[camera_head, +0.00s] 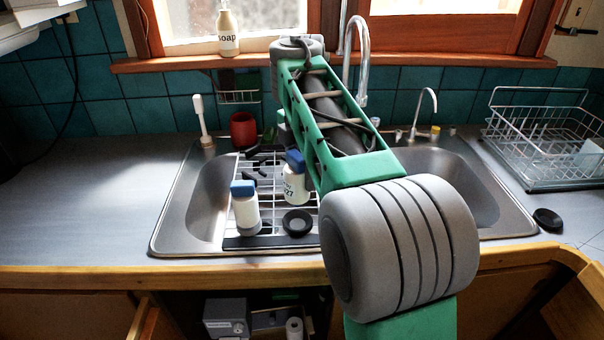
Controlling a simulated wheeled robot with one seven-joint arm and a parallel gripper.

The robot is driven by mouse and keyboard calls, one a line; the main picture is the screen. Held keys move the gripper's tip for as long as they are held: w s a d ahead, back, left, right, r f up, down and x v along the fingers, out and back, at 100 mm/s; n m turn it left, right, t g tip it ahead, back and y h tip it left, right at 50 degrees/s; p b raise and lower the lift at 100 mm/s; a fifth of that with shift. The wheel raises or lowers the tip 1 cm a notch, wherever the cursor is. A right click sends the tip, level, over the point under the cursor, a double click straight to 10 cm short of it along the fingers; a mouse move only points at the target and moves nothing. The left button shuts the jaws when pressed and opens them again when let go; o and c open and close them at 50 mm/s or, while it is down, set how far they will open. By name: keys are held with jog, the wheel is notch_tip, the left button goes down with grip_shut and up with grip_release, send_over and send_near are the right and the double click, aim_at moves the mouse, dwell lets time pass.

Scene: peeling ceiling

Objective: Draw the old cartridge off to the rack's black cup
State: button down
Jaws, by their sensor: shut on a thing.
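A white cartridge with a blue top and dark print ending in "27" (293,187) is over the rack, slightly tilted. A second white, blue-topped cartridge (245,213) stands at the rack's front left. Which one is the old one is not clear. The round black cup (297,221) is at the front of the wire rack (272,218), just below the printed cartridge. My gripper (266,152) shows only as dark parts behind the printed cartridge, partly covered by my green arm. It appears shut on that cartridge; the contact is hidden.
The rack lies in the left sink basin (180,215). A red cup (243,129) and a white brush (201,118) stand behind it. Faucets and a dish drainer (530,170) are to the right. A black round piece (548,219) lies on the right counter. The left counter is clear.

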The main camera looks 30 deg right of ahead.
jog(key=shift+r, duration=0.1)
jog(key=shift+r, duration=0.15)
notch_tip(320, 180, down, 6)
jog(key=b, duration=0.5)
jog(key=shift+r, duration=0.2)
jog(key=shift+f+b, duration=0.1)
jog(key=shift+b, duration=0.2)
jog(key=shift+f+b, duration=0.3)
jog(key=shift+f, duration=0.05)
jog(key=shift+f+b, duration=0.55)
jog(key=c, duration=1)
grip_release()
jog(key=o, duration=0.3)
jog(key=shift+a, duration=0.1)
jog(key=shift+o, duration=1.1)
